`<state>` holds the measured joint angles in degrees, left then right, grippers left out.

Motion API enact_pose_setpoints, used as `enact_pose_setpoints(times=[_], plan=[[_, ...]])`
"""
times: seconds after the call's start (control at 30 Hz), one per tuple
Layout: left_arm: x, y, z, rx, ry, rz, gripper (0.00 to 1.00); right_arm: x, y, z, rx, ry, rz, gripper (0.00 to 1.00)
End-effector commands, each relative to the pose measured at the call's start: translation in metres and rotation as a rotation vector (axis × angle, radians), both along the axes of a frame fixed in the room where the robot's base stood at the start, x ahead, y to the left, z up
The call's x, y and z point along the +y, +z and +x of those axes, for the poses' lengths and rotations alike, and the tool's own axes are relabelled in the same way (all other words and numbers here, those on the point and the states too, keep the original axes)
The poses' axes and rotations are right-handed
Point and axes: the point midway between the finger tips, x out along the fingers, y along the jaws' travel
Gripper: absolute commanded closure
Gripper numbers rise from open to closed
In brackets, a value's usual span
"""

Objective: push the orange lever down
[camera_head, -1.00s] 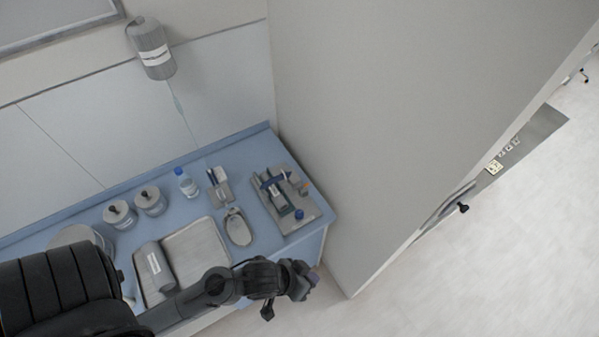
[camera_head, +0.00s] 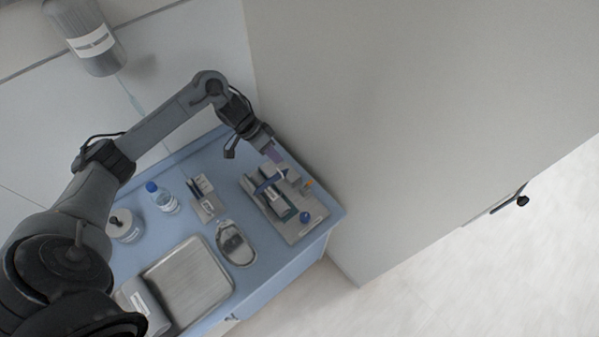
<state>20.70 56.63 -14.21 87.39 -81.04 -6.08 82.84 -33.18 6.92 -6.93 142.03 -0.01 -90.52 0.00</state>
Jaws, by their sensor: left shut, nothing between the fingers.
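The orange lever (camera_head: 308,184) shows as a small orange spot at the right side of the grey device (camera_head: 298,232) on the blue counter. The device also carries a dark blue knob (camera_head: 305,217) at its front and a blue bar (camera_head: 268,182) across its top. My left arm reaches in from the left, and its gripper (camera_head: 274,156) is above the device's back end, up and left of the lever. The gripper is shut and empty, and appears apart from the lever. My right gripper is not in view.
A holder with pens (camera_head: 206,207), a capped bottle (camera_head: 165,202), a kidney dish (camera_head: 235,244) and a steel tray (camera_head: 185,285) stand left of the device on the counter (camera_head: 258,279). A tall grey panel (camera_head: 400,120) rises close on the right.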

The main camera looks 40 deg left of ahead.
Motion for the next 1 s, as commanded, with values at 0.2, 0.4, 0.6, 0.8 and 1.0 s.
enact_pose_setpoints(times=[0.2,0.4,0.6,0.8,1.0], plan=[[0.008,0.021,0.019,-0.058,0.005,0.016,1.00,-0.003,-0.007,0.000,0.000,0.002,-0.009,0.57],[0.007,0.023,0.021,-0.062,0.004,0.016,1.00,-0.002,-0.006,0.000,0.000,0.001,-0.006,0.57],[0.007,0.022,0.021,-0.062,0.004,0.015,1.00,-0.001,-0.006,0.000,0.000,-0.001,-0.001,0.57],[0.002,0.013,0.024,-0.061,0.005,0.014,1.00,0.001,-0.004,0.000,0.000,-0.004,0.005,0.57],[-0.011,-0.012,0.032,-0.060,0.005,0.012,1.00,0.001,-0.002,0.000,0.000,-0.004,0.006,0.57]])
